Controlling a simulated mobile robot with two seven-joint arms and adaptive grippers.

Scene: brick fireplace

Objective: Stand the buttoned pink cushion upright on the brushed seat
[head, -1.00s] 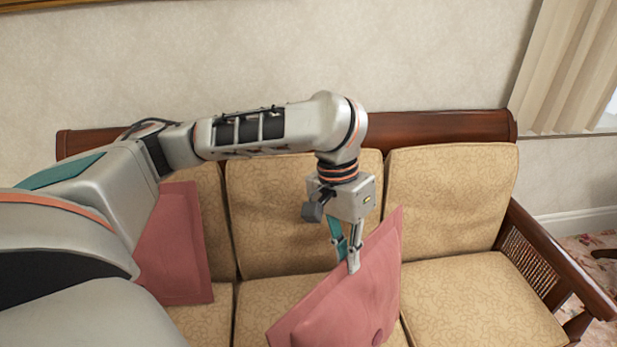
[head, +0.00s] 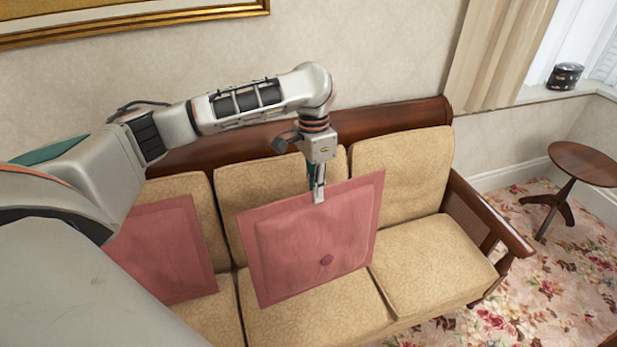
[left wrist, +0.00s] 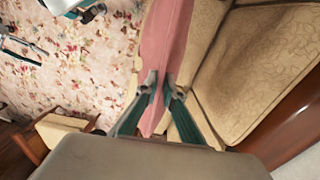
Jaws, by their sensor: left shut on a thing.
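The buttoned pink cushion (head: 312,240) hangs tilted from my left gripper (head: 318,196), its button facing the head view. The gripper is shut on its top edge. The cushion is in front of the sofa's middle back cushion and above the middle seat cushion (head: 320,318); I cannot tell whether its lower edge touches the seat. In the left wrist view the fingers (left wrist: 160,90) pinch the pink cushion (left wrist: 165,40), seen edge-on.
A second pink cushion (head: 165,250) leans on the sofa's left part, partly behind my arm. The right seat cushion (head: 433,262) is bare. The wooden armrest (head: 490,215) bounds the sofa at right. A small round table (head: 585,163) stands beyond on floral carpet.

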